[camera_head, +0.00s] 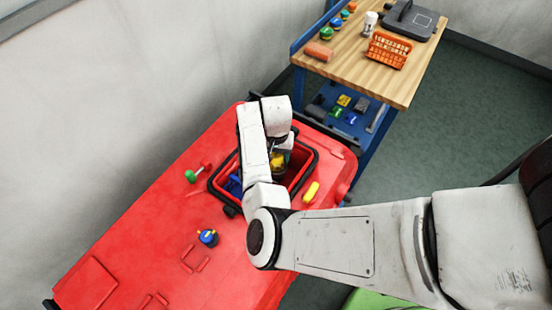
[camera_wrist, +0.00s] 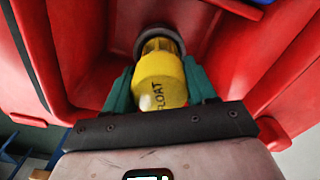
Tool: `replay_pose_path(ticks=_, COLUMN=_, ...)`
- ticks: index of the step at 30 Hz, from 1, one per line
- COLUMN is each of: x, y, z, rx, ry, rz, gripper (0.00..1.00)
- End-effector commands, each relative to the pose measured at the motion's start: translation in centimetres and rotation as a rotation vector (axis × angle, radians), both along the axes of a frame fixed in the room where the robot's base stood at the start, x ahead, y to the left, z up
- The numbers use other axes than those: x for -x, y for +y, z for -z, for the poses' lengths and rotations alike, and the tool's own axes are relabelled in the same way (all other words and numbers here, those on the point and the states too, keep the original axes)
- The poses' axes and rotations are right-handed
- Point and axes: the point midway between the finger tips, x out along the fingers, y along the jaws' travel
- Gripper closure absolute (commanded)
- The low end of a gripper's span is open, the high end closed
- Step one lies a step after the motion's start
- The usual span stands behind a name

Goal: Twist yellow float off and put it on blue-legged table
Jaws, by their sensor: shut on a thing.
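The yellow float (camera_wrist: 161,82) is a yellow cylinder lettered "FLOAT". In the wrist view it stands in a dark round seat (camera_wrist: 152,35) inside the red tank opening. My gripper (camera_wrist: 163,88) has its green fingers on both sides of the float and is shut on it. In the head view the float (camera_head: 277,162) shows only in part beneath my arm, inside the black-rimmed opening (camera_head: 304,178) of the red tank (camera_head: 140,210). The blue-legged table (camera_head: 395,85) has a wooden top and stands at the upper right.
On the wooden table are an orange basket (camera_head: 388,50), a grey case (camera_head: 412,20), a white bottle (camera_head: 367,24) and several small items along its left side. A yellow piece (camera_head: 311,192), a green-and-red part (camera_head: 196,173) and a blue-yellow knob (camera_head: 208,237) lie on the red tank.

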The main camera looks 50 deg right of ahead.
Motion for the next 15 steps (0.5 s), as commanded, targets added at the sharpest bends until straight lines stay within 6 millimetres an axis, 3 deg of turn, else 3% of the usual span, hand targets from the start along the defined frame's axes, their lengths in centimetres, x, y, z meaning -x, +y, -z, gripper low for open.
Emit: replay_pose_path(ticks=15, x=0.02, y=-0.05, z=-0.62, rx=0.000, ry=0.000, rz=0.003, gripper=1.00)
